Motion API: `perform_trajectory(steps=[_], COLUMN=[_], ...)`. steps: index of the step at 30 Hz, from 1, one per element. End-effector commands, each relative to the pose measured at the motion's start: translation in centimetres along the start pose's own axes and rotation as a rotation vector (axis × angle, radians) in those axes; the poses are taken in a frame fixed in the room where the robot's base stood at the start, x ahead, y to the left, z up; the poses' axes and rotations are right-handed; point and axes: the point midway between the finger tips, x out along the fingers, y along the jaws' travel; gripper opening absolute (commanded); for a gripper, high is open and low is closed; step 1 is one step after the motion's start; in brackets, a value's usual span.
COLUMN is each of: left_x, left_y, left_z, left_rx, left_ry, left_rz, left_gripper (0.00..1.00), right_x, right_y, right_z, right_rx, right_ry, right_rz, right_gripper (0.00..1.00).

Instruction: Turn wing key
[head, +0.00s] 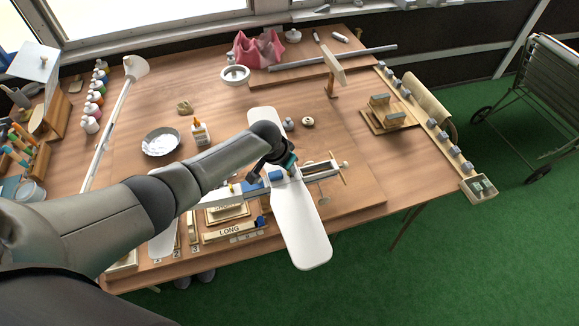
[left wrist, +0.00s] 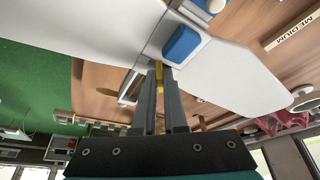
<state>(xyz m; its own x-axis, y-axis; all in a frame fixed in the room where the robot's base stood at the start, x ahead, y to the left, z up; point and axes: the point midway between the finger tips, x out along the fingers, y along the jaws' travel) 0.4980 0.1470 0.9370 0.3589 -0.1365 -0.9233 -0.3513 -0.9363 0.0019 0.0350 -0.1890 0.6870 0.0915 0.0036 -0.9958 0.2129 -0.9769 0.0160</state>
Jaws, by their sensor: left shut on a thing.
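A model plane's white wing (head: 303,232) lies across the near middle of the bench, with a blue block (head: 276,176) at its centre. The wing (left wrist: 235,80) and blue block (left wrist: 181,44) fill the upper part of the left wrist view. My left gripper (left wrist: 160,80) is shut on a small yellow piece, seemingly the wing key (left wrist: 159,72), beside the blue block. Most of the key is hidden between the fingers. In the head view my forearm and wrist hide the fingertips and key. My right gripper is not in view.
A glue bottle (head: 200,132) and a round dish (head: 161,142) stand left of the wing. Labelled wooden holders, including LONG (head: 232,232), lie at the near edge. A thin lamp arm (head: 108,125) rises at left. The bench right of the tail is mostly clear.

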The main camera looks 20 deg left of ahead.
Motion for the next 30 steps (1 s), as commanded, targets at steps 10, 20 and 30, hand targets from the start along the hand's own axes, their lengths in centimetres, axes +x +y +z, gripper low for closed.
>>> perform_trajectory(steps=[10, 20, 30], left_x=[0.3, 0.2, 0.1], left_y=[-0.3, -0.4, -0.4], left_z=[0.0, -0.1, -0.1], left_rx=[0.293, 0.495, 0.579], left_ry=[0.002, 0.0, -0.001], left_rz=[0.12, 0.203, 0.239], left_gripper=[0.0, 0.0, 0.0], right_x=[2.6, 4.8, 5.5], right_y=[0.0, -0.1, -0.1], right_z=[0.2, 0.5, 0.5], right_rx=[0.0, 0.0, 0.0], right_ry=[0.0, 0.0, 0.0], right_rz=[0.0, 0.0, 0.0], right_gripper=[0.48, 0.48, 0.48])
